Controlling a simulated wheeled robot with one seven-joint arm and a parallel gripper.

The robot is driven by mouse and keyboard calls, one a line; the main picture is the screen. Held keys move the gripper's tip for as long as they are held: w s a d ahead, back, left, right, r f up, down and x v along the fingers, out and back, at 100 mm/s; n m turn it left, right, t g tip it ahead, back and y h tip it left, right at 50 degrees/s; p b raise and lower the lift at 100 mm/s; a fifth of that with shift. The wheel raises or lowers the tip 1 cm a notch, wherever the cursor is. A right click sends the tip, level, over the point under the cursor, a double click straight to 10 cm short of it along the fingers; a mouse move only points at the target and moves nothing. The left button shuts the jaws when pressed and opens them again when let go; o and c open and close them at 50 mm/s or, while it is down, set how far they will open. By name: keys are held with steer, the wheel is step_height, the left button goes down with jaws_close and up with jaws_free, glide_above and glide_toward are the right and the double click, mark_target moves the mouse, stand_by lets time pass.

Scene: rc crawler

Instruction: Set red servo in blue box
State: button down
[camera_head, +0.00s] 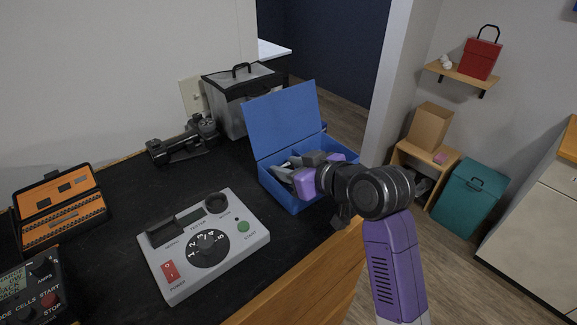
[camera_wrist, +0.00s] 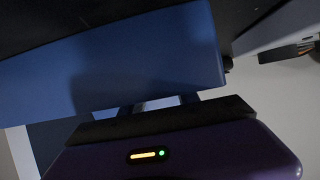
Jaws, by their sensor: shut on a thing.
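The blue box (camera_head: 277,190) stands near the right edge of the black worktop, with its blue lid (camera_head: 285,122) raised at the back. My gripper (camera_head: 287,168) is low at the box's opening, and its purple body covers part of the inside. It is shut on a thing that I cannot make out. In the wrist view, a large blue surface of the box (camera_wrist: 120,60) fills the middle, just beyond my gripper (camera_wrist: 160,104). The red servo is not visible in either view. Grey shapes at the box opening are partly covered, and I cannot tell box contents from finger parts.
A grey servo tester (camera_head: 235,240) lies in front and left of the box. A black device (camera_head: 180,148) and an orange organiser (camera_head: 62,215) are further left. Black worktop between them is free.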

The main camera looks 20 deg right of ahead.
steer(key=shift+f, duration=0.1)
steer(key=c, duration=1.2)
jaws_free()
steer(key=shift+r, duration=0.25)
steer(key=b+v, duration=0.1)
steer(key=v, duration=1.1)
steer(key=shift+f, duration=0.1)
